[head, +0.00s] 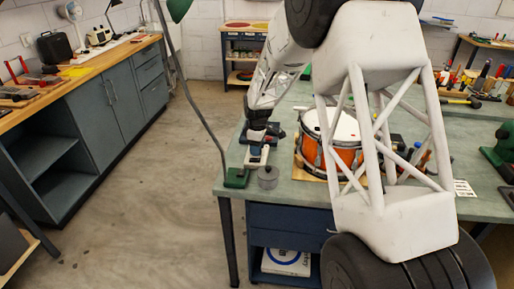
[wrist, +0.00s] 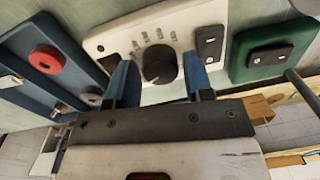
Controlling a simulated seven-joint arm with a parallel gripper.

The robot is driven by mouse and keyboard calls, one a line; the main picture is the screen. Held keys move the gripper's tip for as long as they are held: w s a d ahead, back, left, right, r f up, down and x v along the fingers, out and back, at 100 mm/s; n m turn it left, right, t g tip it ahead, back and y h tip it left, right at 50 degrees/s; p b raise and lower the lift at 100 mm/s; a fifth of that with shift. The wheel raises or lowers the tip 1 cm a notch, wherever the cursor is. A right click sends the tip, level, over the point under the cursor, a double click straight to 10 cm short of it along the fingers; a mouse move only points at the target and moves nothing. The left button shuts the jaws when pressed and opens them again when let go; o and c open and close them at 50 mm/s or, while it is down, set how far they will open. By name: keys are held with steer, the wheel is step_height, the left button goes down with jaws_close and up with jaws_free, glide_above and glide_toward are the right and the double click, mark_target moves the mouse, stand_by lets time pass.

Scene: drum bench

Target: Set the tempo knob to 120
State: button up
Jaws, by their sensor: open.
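The tempo knob (wrist: 160,66) is a round dark knob on a white box (wrist: 100,45), below an arc of small printed marks. The marks are too small to read, and I cannot tell clearly which one the knob points to. My gripper (wrist: 158,62) is open, with one blue finger on the left of the knob and one on the right. Gaps show between knob and fingers; whether the fingers reach down beside it I cannot tell. In the head view the white box (head: 256,157) is small and partly hidden below my gripper (head: 260,140).
The white box also carries a dark switch (wrist: 209,42). A blue box with a red round part (wrist: 46,59) is at left, a green box (wrist: 270,50) at right.

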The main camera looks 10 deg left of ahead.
steer(key=c, duration=0.6)
steer(key=shift+c, duration=0.2)
steer(key=shift+m, duration=0.4)
steer(key=m, duration=0.9)
steer(key=shift+m+y, duration=0.3)
steer(key=shift+m, duration=0.1)
steer(key=shift+r, duration=0.1)
steer(key=o, duration=0.6)
